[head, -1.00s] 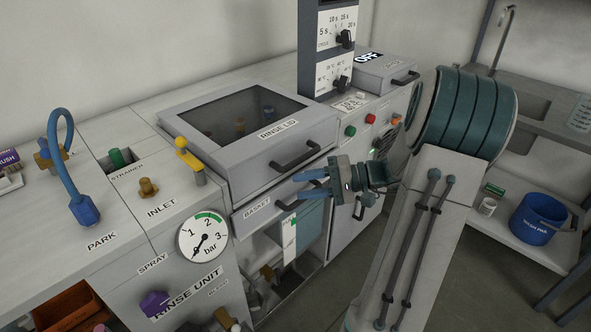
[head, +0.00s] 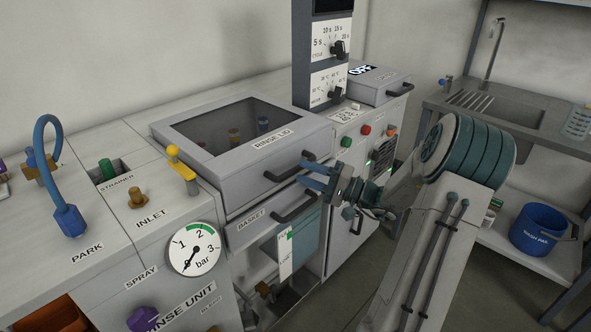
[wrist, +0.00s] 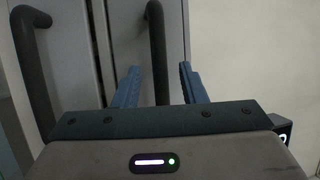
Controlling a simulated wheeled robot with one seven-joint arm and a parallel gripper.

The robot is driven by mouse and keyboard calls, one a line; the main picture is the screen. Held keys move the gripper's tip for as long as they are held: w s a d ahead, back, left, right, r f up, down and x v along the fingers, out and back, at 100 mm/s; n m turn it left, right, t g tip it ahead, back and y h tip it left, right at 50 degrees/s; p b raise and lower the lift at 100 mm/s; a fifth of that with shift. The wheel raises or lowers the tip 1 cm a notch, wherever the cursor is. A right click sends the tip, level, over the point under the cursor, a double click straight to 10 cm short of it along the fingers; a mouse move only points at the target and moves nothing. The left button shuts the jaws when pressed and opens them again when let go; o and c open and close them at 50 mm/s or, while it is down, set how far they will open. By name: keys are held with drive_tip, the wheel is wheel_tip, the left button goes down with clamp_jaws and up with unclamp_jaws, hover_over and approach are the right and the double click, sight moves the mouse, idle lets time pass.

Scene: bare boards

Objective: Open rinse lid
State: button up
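The rinse lid (head: 215,165) is a grey box-shaped cover with a dark window, lying closed on the rinse unit. Its dark bar handle (head: 290,168) is on the front face. My gripper (head: 308,174) is just in front of the right end of this handle, its blue fingers pointing at it. In the wrist view the two blue fingers (wrist: 160,88) are spread apart. A dark handle (wrist: 157,50) lies ahead between the finger lines, nearer the left finger. I cannot tell whether they touch. Another handle (wrist: 32,70) is at the left, outside the fingers.
The basket drawer handle (head: 294,205) is close below my gripper. A yellow-handled valve (head: 180,165) stands left of the lid. A control column (head: 322,60) rises behind it at the right. A sink bench (head: 500,115) stands far right.

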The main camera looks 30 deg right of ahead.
sight(296, 169)
drive_tip(key=shift+x, duration=1.8)
